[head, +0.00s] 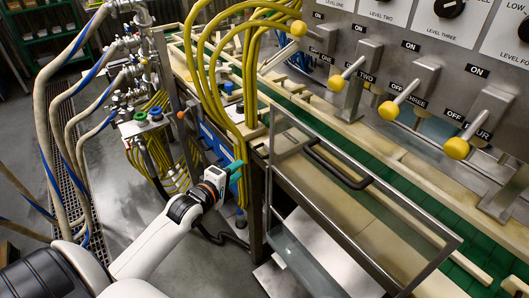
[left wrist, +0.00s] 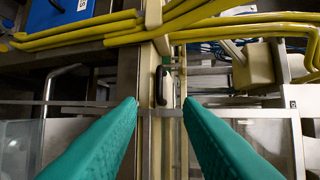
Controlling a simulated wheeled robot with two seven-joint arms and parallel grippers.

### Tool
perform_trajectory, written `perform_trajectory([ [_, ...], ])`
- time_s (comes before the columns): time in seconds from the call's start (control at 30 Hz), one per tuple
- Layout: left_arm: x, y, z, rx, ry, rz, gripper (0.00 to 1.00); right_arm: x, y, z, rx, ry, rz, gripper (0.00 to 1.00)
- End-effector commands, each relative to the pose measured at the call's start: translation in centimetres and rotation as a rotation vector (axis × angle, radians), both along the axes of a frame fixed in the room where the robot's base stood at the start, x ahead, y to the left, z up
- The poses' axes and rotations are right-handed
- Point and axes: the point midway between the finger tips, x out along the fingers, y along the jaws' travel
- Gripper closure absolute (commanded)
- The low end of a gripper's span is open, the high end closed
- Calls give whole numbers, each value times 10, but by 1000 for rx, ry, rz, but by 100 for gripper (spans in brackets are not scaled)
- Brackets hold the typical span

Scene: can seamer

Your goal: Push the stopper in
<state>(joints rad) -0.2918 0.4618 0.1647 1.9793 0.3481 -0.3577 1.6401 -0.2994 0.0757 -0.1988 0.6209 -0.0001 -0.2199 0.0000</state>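My left gripper (head: 236,170) is in the middle of the head view, beside the machine's metal upright. In the left wrist view its two teal fingers (left wrist: 159,104) are spread wide with nothing between them. Beyond the gap are a pale vertical bar and a black handle-like part (left wrist: 161,86); contact is not visible. I cannot tell for sure which part is the stopper. My right gripper is not in view.
Yellow hoses (head: 205,70) loop down close above my left gripper. A framed clear guard with a black handle (head: 335,166) stands to its right. Levers with yellow knobs (head: 388,110) line the panel. Pale hoses (head: 42,130) hang at left. Grey floor (head: 205,265) is open below.

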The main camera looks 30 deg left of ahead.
Motion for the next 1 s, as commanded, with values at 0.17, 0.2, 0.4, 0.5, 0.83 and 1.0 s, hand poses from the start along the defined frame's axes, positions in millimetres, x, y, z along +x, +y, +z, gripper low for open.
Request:
perform_trajectory([
  [0.17,34,1,-5,4,-1,0,67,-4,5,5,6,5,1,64],
  [0.2,43,1,-6,4,-2,0,67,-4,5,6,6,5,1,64],
  [0.4,79,1,-15,6,0,0,67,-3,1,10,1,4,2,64],
  [0.5,92,1,-19,3,0,0,67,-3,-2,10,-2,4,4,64],
  [0.83,105,1,-23,5,1,-1,67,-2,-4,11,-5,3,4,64],
  [1.0,105,1,-23,5,1,-1,72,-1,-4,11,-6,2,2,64],
])
